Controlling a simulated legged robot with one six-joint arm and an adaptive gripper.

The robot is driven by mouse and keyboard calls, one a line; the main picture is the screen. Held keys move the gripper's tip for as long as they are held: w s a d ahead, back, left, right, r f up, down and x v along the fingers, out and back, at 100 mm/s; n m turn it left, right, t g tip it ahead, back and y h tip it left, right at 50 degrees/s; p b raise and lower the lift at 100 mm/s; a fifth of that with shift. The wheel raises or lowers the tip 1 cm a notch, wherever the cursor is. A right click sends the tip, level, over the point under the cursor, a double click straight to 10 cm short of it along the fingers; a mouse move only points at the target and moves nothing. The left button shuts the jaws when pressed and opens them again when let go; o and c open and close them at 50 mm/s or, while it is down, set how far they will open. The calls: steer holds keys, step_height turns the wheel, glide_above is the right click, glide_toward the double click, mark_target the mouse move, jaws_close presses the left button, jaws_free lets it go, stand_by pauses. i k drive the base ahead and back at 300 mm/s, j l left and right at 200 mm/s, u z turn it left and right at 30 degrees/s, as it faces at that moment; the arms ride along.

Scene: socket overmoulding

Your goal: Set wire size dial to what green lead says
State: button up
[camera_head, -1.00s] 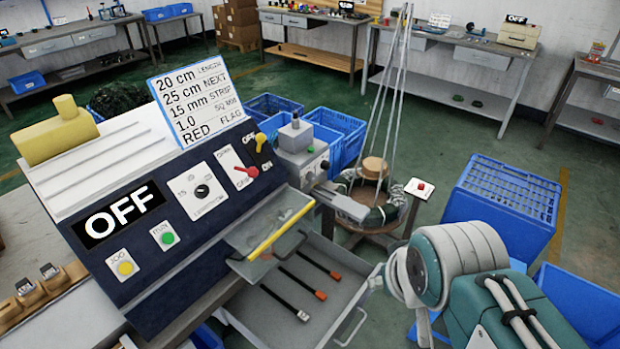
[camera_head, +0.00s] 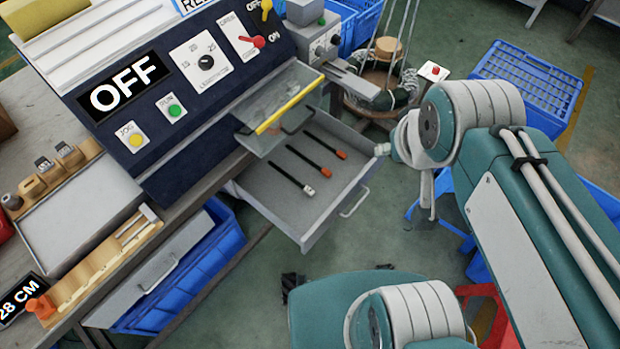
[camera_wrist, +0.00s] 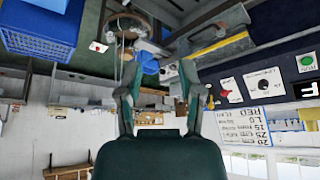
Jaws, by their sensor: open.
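My gripper (camera_wrist: 158,82) is open and empty in the wrist view, its two fingers apart over the floor. The blue machine panel (camera_head: 120,40) carries a black round dial (camera_head: 206,62) on a white plate with 15, 20 and 25 around it; its small label is hard to read. A grey unit (camera_head: 305,42) with small round knobs stands at the panel's right; their markings are unreadable. The dial also shows upside down in the wrist view (camera_wrist: 264,85). My gripper is apart from the panel. I cannot make out a green lead.
A drawer (camera_head: 293,214) stands open with several black leads, tips white or orange. A yellow-edged clear guard (camera_head: 290,103) overhangs it. The display (camera_head: 125,86) reads OFF. A red lever (camera_head: 258,41) and yellow lever (camera_head: 267,6) stick out. A blue crate (camera_head: 528,85) stands at right.

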mark_target(320, 52)
steer(key=i+l, duration=0.15)
steer(key=i, duration=0.3)
steer(key=i+l, duration=0.15)
steer(key=i, duration=0.3)
